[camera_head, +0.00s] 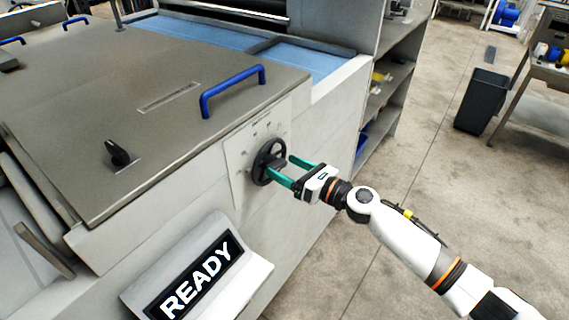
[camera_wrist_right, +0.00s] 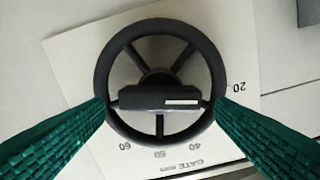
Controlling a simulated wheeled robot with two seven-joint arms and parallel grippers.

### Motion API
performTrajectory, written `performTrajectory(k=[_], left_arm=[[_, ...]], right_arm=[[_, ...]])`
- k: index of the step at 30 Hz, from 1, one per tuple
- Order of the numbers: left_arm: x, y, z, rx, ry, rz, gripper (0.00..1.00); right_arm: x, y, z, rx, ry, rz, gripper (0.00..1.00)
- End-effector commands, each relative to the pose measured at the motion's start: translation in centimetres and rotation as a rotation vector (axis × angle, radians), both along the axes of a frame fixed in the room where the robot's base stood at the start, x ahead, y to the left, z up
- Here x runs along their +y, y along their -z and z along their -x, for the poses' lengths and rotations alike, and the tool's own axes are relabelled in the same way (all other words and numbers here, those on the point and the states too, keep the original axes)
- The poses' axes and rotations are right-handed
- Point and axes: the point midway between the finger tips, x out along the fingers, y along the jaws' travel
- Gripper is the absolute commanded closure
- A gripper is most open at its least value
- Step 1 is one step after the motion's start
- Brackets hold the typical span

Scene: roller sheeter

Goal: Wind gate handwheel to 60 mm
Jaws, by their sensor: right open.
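The black handwheel (camera_head: 263,157) sits on the side wall of the sheeter, in front of a pale scale plate (camera_head: 237,155). In the right wrist view the handwheel (camera_wrist_right: 158,24) has spokes and a hub bar (camera_wrist_right: 140,97) with a white mark at its right end. The plate (camera_wrist_right: 75,60) shows 20, 40, 50, 60 and "GATE mm", turned upside down. The white mark points right, below the 20. My right gripper (camera_head: 281,165) is open, its green fingers at opposite sides of the wheel. Contact with the rim cannot be told. My left gripper is out of view.
A blue handle (camera_head: 233,88) and a black knob (camera_head: 119,154) are on the machine's top cover. A READY sign (camera_head: 200,272) juts out at the lower left. Shelves (camera_head: 394,75) stand behind the machine; a dark bin (camera_head: 481,101) is to the right. Floor beside my arm is clear.

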Motion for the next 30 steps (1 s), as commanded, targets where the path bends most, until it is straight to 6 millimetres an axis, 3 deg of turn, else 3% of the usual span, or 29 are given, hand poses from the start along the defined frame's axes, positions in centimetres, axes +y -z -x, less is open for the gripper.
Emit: performTrajectory(k=[13,21,30], left_arm=[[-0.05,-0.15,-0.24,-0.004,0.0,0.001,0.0],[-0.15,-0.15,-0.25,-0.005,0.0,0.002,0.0],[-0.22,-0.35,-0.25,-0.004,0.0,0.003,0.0]], right_arm=[[0.98,0.05,-0.67,0.001,0.0,0.0,0.22],[0.95,0.05,-0.65,0.002,0.0,0.0,0.66],[0.93,0.02,-0.68,0.031,0.0,-0.021,0.66]])
